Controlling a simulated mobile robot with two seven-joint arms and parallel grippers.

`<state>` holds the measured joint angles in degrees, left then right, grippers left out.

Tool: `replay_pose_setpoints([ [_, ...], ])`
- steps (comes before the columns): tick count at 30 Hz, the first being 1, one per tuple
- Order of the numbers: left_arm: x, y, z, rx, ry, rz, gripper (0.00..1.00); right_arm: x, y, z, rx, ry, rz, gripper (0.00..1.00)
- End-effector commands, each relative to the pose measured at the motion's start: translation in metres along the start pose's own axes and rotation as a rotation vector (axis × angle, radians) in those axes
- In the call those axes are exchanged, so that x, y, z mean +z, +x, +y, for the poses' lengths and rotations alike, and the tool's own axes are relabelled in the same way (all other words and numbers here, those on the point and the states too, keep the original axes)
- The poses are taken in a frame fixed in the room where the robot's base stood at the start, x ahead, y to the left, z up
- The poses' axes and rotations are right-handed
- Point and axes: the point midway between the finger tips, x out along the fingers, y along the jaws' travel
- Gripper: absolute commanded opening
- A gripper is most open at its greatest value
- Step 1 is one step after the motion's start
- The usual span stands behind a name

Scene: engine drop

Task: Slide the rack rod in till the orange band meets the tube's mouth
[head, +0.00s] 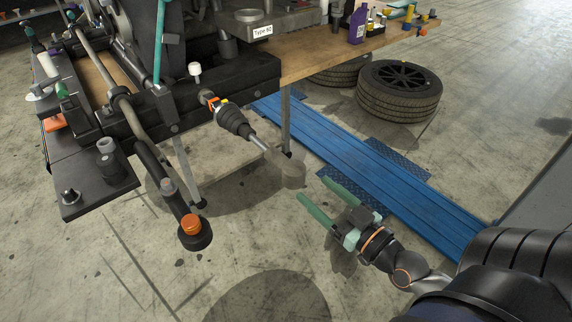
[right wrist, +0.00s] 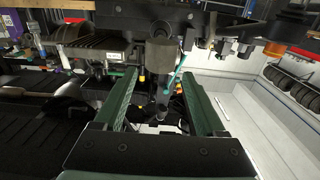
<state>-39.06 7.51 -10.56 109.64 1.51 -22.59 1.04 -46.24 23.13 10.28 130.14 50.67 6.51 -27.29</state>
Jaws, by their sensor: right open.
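The rack rod (head: 262,143) sticks out of the black frame toward the lower right. It has a black ribbed boot (head: 235,122) and a grey block-like end (head: 289,171). The orange band (head: 217,102) shows between the boot and the dark tube's mouth (head: 207,97); I cannot tell the exact gap there. My right gripper (head: 312,189) is open and empty, its green fingers pointing at the grey end, a short way off. In the right wrist view, the open fingers (right wrist: 158,68) have a dark grey cylinder-like part (right wrist: 162,55) ahead between their tips. My left gripper is not in view.
A wooden bench (head: 330,45) with tools stands behind the rod. Tyres (head: 400,92) lie on the floor beyond blue ramp (head: 350,150). An orange-capped black arm part (head: 190,226) juts out at lower left.

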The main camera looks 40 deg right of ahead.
Motion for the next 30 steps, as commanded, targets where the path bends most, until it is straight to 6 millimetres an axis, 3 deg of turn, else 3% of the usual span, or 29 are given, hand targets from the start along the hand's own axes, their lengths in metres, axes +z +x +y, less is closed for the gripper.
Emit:
replay_pose_setpoints([
  [21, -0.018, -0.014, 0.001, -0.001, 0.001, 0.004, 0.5, -0.001, 0.099, -0.001, -0.001, 0.005, -0.001, 0.73],
  [30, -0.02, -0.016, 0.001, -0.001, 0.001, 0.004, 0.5, 0.002, 0.12, -0.001, -0.001, 0.004, -0.004, 0.73],
])
